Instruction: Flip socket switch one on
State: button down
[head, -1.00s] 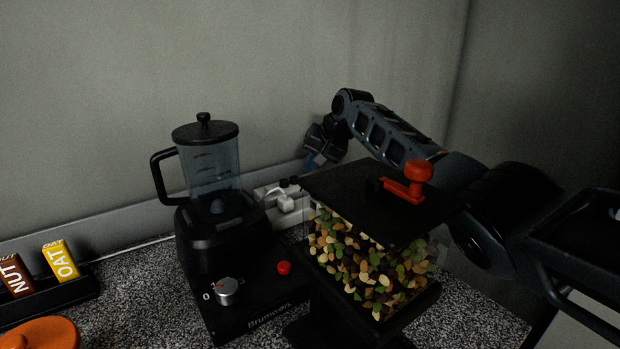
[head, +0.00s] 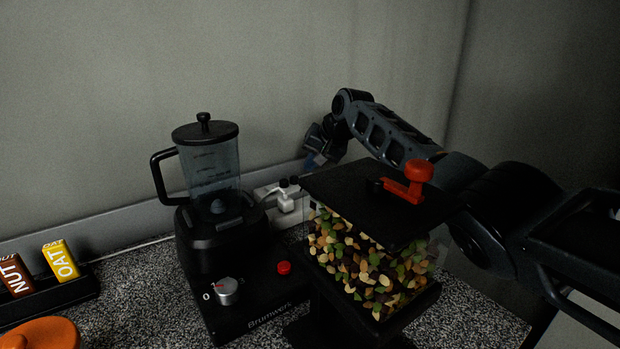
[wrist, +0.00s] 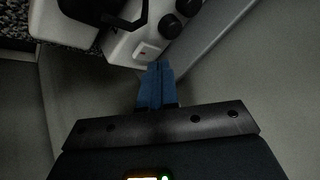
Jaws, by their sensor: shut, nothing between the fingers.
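The white socket block (head: 287,203) sits against the wall behind the blender, partly hidden by it and by the dispenser. In the wrist view the block (wrist: 122,44) shows a small pale rocker switch (wrist: 147,51) at its near end, with two round black parts beside it. My gripper (wrist: 159,66) is shut and empty. Its blue fingertips are at the block's edge, right beside the switch; I cannot tell whether they touch it. In the head view my gripper (head: 311,163) is behind the dispenser, its tips partly hidden. Which way the switch is tilted is not clear.
A black blender (head: 215,235) stands left of the socket block. A nut-filled dispenser (head: 365,262) with a black lid stands in front of my arm. Nut and oat boxes (head: 62,262) and an orange lid (head: 45,334) are at the left. The wall is close behind.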

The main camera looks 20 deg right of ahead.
jog(key=shift+f, duration=0.1)
jog(key=shift+f, duration=0.3)
jog(key=shift+s+f, duration=0.1)
jog(key=shift+f, duration=0.25)
dwell(0.7)
jog(key=shift+r, duration=0.1)
jog(key=shift+r+p, duration=0.5)
jog(key=shift+r, duration=0.2)
jog(key=shift+w+a+r+p, duration=0.1)
jog(key=shift+w+r+p, duration=0.15)
jog(key=shift+r+p, duration=0.7)
jog(key=shift+w+r+p, duration=0.2)
jog(key=shift+r+p, duration=0.15)
jog(key=shift+r, duration=1.2)
